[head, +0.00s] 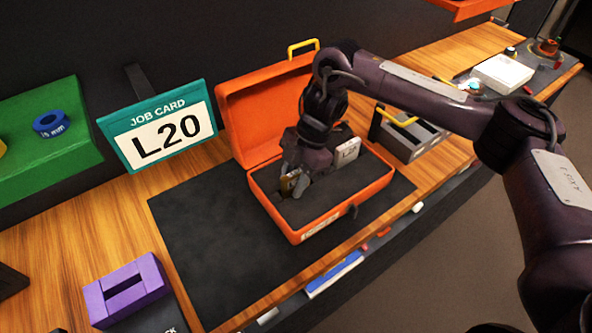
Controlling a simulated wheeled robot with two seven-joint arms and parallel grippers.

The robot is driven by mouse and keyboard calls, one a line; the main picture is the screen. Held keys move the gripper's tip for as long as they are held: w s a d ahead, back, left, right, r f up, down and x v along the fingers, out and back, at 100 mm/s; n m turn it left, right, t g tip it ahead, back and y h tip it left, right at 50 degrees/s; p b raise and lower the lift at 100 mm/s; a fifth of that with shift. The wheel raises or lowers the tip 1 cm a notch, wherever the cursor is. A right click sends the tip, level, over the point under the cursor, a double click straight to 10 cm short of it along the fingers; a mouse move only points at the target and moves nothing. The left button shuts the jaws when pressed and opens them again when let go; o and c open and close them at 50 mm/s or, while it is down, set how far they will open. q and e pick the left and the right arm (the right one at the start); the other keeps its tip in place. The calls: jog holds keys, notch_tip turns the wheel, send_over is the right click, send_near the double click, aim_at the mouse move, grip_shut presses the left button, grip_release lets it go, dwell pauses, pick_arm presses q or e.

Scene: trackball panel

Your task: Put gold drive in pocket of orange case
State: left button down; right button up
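The orange case (375,192) stands open on the dark mat, its lid leaning back and its inside filled with dark foam. My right gripper (294,184) reaches down into the left part of the case. A small part of the gold drive (289,183) shows between its fingers, which look shut on it. The drive's lower end and the pocket are hidden by the fingers, so I cannot tell how deep it sits. My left gripper is not in view.
A teal-framed job card reading L20 (160,137) stands left of the case. A purple slotted block (127,290) is at the lower left. A grey holder with a yellow handle (412,140) stands right of the case. The dark mat (205,235) is bare left of the case.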

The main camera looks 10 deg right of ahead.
jog(key=v, duration=1.2)
jog(key=shift+r, duration=0.15)
